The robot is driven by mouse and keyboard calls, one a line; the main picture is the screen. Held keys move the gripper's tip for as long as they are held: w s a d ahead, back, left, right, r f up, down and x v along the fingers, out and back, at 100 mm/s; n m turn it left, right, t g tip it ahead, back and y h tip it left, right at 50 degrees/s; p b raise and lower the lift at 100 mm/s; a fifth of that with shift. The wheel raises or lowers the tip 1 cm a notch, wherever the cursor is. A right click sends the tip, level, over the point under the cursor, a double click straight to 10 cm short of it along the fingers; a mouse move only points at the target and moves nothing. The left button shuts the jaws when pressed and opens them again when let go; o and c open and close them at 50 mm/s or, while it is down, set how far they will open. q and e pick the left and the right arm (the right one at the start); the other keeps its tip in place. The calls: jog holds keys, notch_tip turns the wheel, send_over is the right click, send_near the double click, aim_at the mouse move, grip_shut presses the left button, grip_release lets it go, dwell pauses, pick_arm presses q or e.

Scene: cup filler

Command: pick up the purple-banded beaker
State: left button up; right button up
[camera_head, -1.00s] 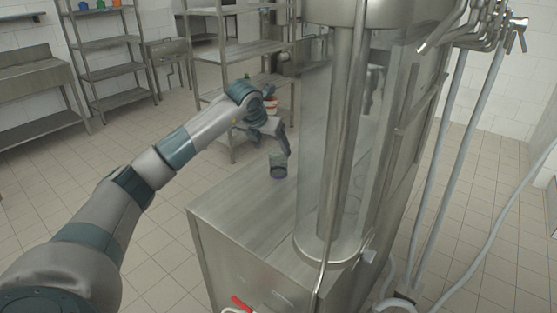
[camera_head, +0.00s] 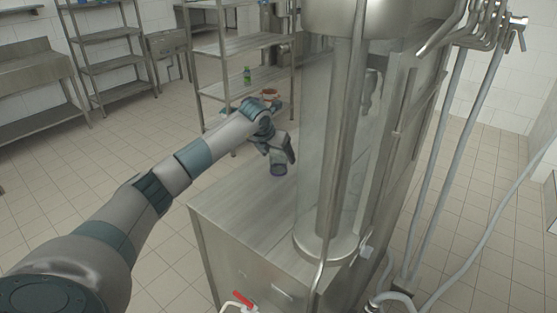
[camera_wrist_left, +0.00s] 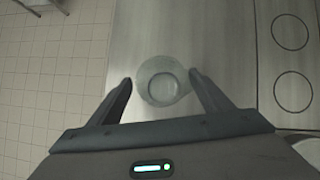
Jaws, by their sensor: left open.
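The purple-banded beaker (camera_head: 278,165) is a clear grey glass that stands on the metal counter (camera_head: 235,206) of the filler machine, left of its large glass cylinder. A purple ring shows low on it in the head view. My left gripper (camera_head: 278,152) is at the beaker, its fingers partly hiding the beaker's upper part. My right gripper is not in view.
The tall glass cylinder (camera_head: 335,140) stands close to the right of the beaker. Behind are metal shelves with a green bottle (camera_head: 247,76) and a brown pot (camera_head: 269,94). A red-handled tap (camera_head: 243,299) is on the counter's front. Tiled floor lies to the left.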

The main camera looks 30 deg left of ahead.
pick_arm(q)
jog(key=shift+w+d+f+p, duration=0.1)
jog(key=shift+w+f+p, duration=0.15)
jog(key=shift+p, duration=0.1)
jog(key=p+x, duration=0.1)
jog(key=x, duration=0.1)
jog(key=shift+w+f, duration=0.25)
jog(key=shift+w, duration=0.05)
jog(key=shift+w+f+p, duration=0.25)
jog(key=shift+f+p, duration=0.1)
jog(key=shift+f, duration=0.2)
jog(key=shift+c, duration=0.2)
jog(key=c, duration=1.1)
jog(key=shift+o, duration=0.2)
jog(key=shift+r, duration=0.2)
